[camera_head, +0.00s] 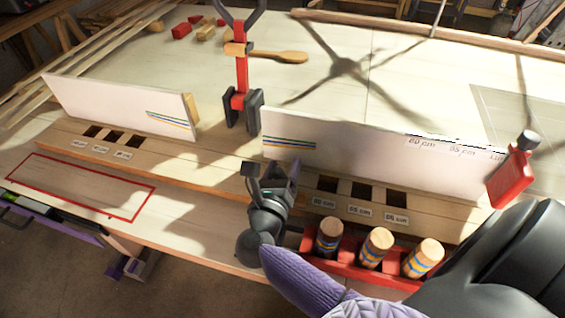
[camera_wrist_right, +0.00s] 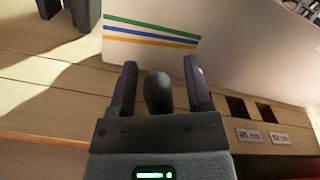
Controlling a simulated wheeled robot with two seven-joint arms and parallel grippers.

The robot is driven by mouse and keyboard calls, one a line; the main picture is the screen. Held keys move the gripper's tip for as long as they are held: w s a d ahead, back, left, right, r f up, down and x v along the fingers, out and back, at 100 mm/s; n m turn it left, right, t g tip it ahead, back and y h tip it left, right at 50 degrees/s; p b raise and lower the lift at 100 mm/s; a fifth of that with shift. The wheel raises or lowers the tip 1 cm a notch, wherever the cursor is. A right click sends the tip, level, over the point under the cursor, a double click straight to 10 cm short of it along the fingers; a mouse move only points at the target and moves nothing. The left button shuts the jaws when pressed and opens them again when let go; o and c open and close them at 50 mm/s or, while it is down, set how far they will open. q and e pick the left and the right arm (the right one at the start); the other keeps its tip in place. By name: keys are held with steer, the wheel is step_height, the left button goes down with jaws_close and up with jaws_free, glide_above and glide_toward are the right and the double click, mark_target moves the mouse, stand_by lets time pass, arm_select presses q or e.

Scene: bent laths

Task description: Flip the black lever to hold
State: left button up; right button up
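My right gripper (camera_head: 273,172) is low over the wooden fixture board, at the gap between the two white panels. In the right wrist view my right gripper (camera_wrist_right: 158,80) has its two dark fingers spread. A dark rounded knob, apparently the black lever's end (camera_wrist_right: 158,93), shows between them, with a visible gap on each side. I cannot tell its depth between the fingers or which position it is in. In the head view I cannot make the lever out clearly at my gripper. My left gripper is not in view.
A left white panel (camera_head: 115,108) and a right white panel (camera_head: 370,150) stand on the board. A red clamp (camera_head: 241,75) stands behind the gap. Labelled slots (camera_head: 362,190) and a red rack (camera_head: 345,255) with wooden cylinders lie right of my gripper. A red-outlined area (camera_head: 80,185) is bare.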

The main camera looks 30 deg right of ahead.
jaws_close()
stand_by(1.2)
